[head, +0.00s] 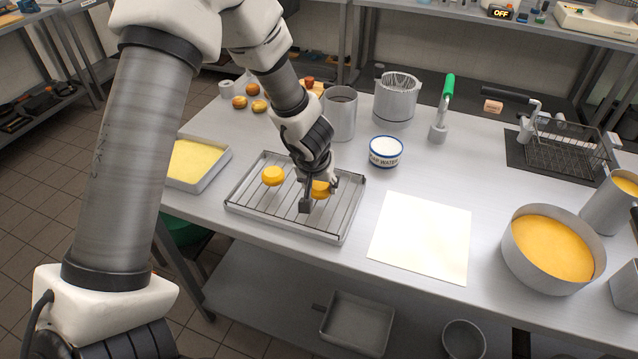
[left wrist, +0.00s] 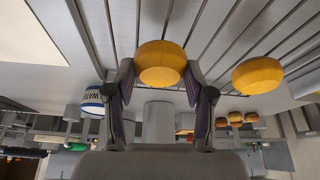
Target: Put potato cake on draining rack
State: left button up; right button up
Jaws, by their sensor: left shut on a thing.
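My left gripper (head: 318,190) is over the right part of the draining rack (head: 262,217), a metal tray with wire bars. It is shut on a round yellow potato cake (head: 321,189), which shows between the fingers in the left wrist view (left wrist: 160,62). The held cake is at or just above the bars; I cannot tell whether it touches them. A second potato cake (head: 273,176) lies on the left part of the rack, and it also shows at the right in the left wrist view (left wrist: 257,76). My right gripper is not in view.
Several small cakes (head: 240,102) lie at the back left. A tray of yellow stuff (head: 195,160) stands left of the rack. A bowl labelled water (head: 386,152), a metal cylinder (head: 340,112) and a white sheet (head: 420,238) are close by. A pan of orange stuff (head: 552,248) stands at the right.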

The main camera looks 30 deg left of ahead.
pick_arm(q)
jog(key=o, duration=1.1)
jog(key=shift+w+f, duration=0.1)
jog(key=shift+o, duration=0.2)
jog(key=p+v, duration=0.6)
jog(key=v, duration=0.6)
